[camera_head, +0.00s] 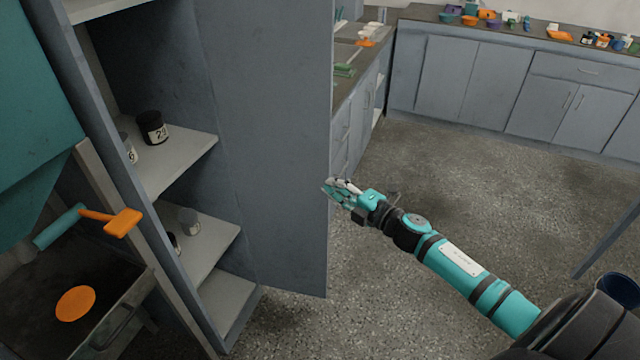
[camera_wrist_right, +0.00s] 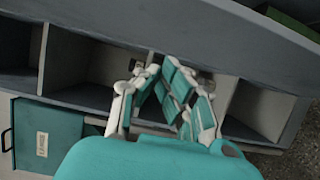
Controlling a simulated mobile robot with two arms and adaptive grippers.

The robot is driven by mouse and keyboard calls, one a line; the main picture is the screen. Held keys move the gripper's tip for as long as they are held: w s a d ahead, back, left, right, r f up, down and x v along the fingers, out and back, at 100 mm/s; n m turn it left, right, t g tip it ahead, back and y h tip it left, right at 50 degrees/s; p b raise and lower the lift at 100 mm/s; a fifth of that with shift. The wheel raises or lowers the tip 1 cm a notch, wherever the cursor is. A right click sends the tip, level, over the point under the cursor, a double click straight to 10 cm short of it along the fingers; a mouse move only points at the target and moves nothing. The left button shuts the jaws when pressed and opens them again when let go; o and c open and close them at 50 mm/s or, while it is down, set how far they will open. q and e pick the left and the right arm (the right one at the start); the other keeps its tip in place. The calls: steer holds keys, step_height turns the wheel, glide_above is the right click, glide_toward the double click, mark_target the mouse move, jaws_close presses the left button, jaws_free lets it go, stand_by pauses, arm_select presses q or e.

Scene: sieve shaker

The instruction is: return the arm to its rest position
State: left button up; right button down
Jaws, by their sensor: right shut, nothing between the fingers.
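My right arm reaches in from the lower right in the head view, and its gripper (camera_head: 343,188) is beside the free edge of the open cabinet door (camera_head: 265,150). The fingers are shut with nothing between them. In the right wrist view the gripper (camera_wrist_right: 170,75) has its fingertips together in front of shelf compartments. Whether a finger touches the door cannot be told. My left gripper is not in view.
The open cabinet (camera_head: 170,155) has shelves with several jars, one a black jar (camera_head: 152,127). A teal machine with an orange-handled lever (camera_head: 122,222) stands at the left. A counter (camera_head: 480,30) runs along the back. The speckled floor (camera_head: 440,180) around my right arm is clear.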

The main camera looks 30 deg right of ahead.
steer(key=s+d+f+m+g+h, duration=0.15)
steer(key=s+f+m, duration=0.35)
steer(key=f, duration=0.7)
steer(key=s+d+f+m+g+h, duration=0.1)
steer(key=s+f+m+g+h, duration=0.2)
steer(key=s+f, duration=0.65)
steer(key=s+d+f+m+g+h, duration=0.1)
steer(key=s+f+m+g+h, duration=0.2)
steer(key=f, duration=1.1)
steer(key=s+a+f+m+g, duration=0.2)
steer(key=s+a+f, duration=0.3)
steer(key=s, duration=0.6)
steer(key=s+a+f+m+g+y, duration=0.1)
steer(key=s+a+f+m+g, duration=0.2)
steer(key=s+a+f, duration=0.3)
steer(key=s+a+f+m+g+y, duration=0.1)
steer(key=s+a+f+g, duration=0.3)
steer(key=s, duration=1.2)
step_height(320, 180, down, 4)
steer(key=shift+s+a+f+m, duration=0.2)
steer(key=shift+a+m, duration=0.5)
steer(key=shift+m, duration=0.2)
steer(key=shift+w+y, duration=0.1)
steer(key=shift+y, duration=0.15)
